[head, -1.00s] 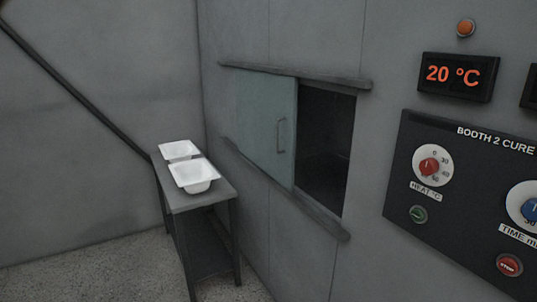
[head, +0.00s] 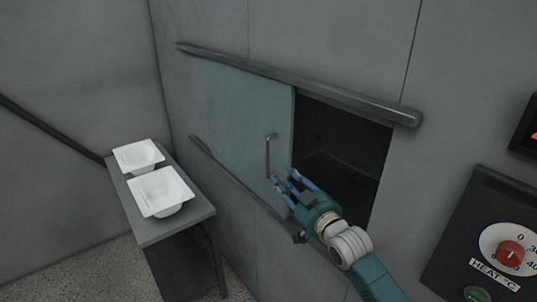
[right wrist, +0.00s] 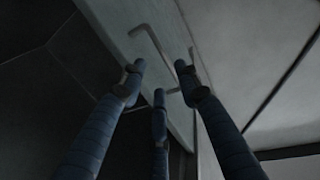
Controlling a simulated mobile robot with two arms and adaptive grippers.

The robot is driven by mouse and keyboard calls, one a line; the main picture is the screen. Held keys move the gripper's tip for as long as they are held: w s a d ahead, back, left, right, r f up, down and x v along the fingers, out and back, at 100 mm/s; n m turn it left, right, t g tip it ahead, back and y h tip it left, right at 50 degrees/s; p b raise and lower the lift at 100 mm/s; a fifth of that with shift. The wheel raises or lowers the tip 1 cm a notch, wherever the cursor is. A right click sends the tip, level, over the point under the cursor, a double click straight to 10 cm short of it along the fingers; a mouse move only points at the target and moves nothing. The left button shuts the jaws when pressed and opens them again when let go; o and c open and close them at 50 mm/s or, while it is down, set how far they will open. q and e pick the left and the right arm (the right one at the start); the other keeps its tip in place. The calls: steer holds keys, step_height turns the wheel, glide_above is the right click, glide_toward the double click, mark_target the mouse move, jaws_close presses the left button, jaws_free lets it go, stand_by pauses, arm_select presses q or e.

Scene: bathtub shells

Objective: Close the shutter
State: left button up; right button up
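The shutter (head: 235,125) is a pale grey-green sliding panel on the wall. It covers the left part of an opening, and the dark right part (head: 340,135) is uncovered. Its thin metal handle (head: 269,155) stands upright near the panel's right edge. My right gripper (head: 284,178) has its blue fingers apart and empty, just below and right of the handle. In the right wrist view the handle (right wrist: 150,42) shows just beyond the spread fingertips (right wrist: 159,75). I cannot tell whether any finger touches it. My left gripper is not in view.
Rails run above (head: 330,92) and below the shutter. A grey table (head: 180,228) with two white tubs (head: 160,192) stands to the left. A dark control panel (head: 485,245) with a red knob is at the right.

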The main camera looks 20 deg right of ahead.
steer(key=r, duration=0.2)
steer(key=p, duration=0.2)
glide_above(268, 174)
steer(key=shift+w+d+f, duration=0.25)
steer(key=shift+w+f, duration=0.1)
steer(key=shift+f, duration=0.15)
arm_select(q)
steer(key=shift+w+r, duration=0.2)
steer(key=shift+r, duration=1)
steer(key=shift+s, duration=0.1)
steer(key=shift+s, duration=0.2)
arm_select(e)
jaws_close()
